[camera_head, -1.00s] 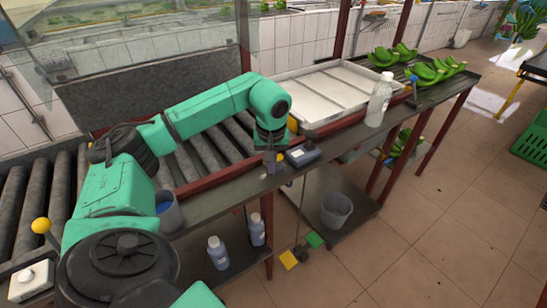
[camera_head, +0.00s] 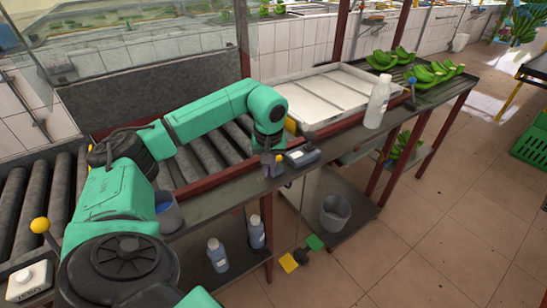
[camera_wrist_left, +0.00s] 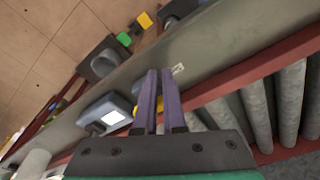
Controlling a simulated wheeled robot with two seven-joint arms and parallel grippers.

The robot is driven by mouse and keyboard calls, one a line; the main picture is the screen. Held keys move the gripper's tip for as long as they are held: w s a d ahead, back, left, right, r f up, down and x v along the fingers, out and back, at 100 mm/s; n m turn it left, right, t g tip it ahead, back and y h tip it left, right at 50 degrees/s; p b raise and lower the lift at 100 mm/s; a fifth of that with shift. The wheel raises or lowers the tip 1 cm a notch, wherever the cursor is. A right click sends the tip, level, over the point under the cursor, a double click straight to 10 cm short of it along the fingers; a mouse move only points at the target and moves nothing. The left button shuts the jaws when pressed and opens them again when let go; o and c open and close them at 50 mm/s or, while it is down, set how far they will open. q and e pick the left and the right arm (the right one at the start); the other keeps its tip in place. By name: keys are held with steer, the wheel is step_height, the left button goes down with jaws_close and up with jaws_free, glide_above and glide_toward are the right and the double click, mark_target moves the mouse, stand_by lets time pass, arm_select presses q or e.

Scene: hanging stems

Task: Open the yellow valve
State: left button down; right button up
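A yellow part (camera_head: 291,126), which looks like the yellow valve, shows at the rail just right of my left wrist. The arm partly covers it, and its lever position cannot be made out. A bit of yellow also shows beside the fingers in the left wrist view (camera_wrist_left: 134,111). My left gripper (camera_head: 272,168) points down over the counter edge, left of the grey device. In the left wrist view its two purple fingers (camera_wrist_left: 160,74) stand close together with a narrow empty gap. My right gripper is not in view.
A grey device (camera_head: 302,157) sits beside the gripper on the counter (camera_head: 232,184). A white bottle (camera_head: 377,103) and a white tray (camera_head: 328,92) stand to the right. A yellow-knobbed lever (camera_head: 40,226) is at far left. Bottles and a bucket (camera_head: 336,211) stand below.

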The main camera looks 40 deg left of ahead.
arm_select(q)
steer(key=shift+w+a+r, duration=0.25)
steer(key=shift+w+a, duration=0.05)
steer(key=shift+a, duration=0.35)
steer(key=shift+w+a+f, duration=0.15)
steer(key=shift+a+f, duration=0.15)
steer(key=shift+a, duration=0.2)
steer(key=shift+d+r, duration=0.1)
steer(key=shift+d, duration=0.05)
